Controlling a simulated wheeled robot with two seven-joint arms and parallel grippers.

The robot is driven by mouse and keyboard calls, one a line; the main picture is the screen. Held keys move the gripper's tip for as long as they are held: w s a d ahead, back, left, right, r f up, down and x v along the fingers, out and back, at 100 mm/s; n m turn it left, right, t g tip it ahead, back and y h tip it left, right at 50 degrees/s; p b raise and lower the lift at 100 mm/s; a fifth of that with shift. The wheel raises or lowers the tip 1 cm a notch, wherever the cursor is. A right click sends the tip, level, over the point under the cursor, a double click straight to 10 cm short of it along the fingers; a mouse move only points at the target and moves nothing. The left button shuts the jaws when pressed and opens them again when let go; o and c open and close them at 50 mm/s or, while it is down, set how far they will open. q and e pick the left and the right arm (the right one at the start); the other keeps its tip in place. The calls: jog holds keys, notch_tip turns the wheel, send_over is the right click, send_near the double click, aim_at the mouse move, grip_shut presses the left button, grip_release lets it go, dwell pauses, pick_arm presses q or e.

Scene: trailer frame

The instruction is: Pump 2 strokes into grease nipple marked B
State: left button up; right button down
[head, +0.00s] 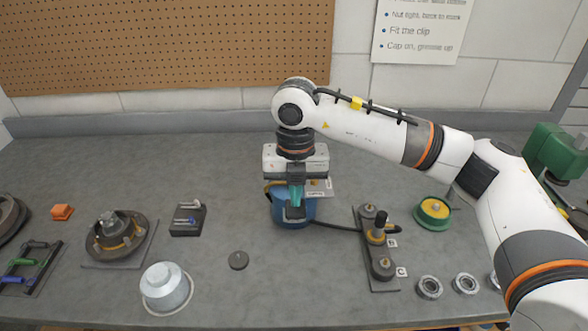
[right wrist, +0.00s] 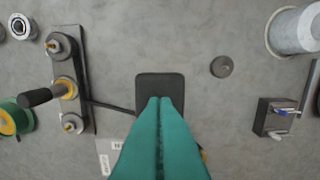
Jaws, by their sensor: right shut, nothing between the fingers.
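The nipple block (head: 382,262) is a dark bar with nipples along it, right of centre in the head view and at left in the right wrist view (right wrist: 84,60). A tag by its middle position seems to read B (head: 392,243); the nearer tag reads C (head: 401,271). An upright black-handled coupler (head: 379,228) sits at the middle position, hiding that nipple. A black hose (head: 335,227) runs from it to the blue grease pump (head: 292,218). My right gripper (head: 296,205) is shut and empty, teal fingertips over the pump's dark pad (right wrist: 160,88); contact is unclear. My left gripper is out of view.
A green-and-yellow reel (head: 433,212) and metal rings (head: 429,287) lie right of the block. A dark disc (head: 238,260), a silver cup (head: 166,288), a small tool block (head: 188,219) and a hub (head: 117,236) stand left. Bare bench lies between them.

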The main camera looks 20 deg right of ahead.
notch_tip(320, 180, up, 11)
jog(key=p, duration=0.5)
jog(key=shift+w+f+p, duration=0.15)
jog(key=shift+w+p, duration=0.2)
jog(key=shift+w, duration=0.05)
jog(key=shift+d+f, duration=0.1)
dwell(0.5)
